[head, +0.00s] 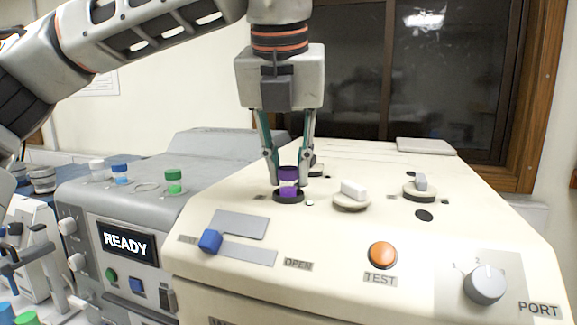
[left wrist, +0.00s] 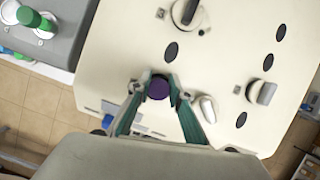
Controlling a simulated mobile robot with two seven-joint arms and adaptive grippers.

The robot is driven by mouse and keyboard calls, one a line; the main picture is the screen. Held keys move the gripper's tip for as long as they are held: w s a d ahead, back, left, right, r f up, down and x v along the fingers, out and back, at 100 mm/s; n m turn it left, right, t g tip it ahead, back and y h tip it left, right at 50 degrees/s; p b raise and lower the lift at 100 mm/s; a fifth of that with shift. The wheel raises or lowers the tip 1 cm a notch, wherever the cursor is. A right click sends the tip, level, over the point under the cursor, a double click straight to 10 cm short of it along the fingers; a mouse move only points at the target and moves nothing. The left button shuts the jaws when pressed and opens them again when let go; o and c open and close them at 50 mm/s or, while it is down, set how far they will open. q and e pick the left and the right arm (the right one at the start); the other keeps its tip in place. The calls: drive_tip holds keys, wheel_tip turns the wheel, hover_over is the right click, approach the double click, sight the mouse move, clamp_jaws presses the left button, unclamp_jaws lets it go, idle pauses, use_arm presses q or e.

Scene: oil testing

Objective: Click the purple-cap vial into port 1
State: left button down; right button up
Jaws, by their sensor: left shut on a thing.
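The purple-cap vial (head: 289,174) stands upright between the fingertips of my left gripper (head: 288,184), which is shut on it. In the head view its lower end is at a dark round port (head: 289,197) on the cream machine (head: 340,235); I cannot tell whether it is fully seated. In the left wrist view the purple cap (left wrist: 158,88) shows between the fingertips (left wrist: 158,90), and the port under it is hidden. My right gripper is not in view.
The cream machine's top also carries a white-handled knob (head: 352,192), another knob (head: 420,188), a blue slider (head: 210,241), an orange TEST button (head: 382,254) and a PORT dial (head: 485,284). The grey machine at left has a READY screen (head: 129,241) and green-, blue- and white-capped vials (head: 174,180).

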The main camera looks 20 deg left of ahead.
use_arm(q)
drive_tip(key=c, duration=1.8)
unclamp_jaws()
drive_tip(key=shift+o, duration=0.2)
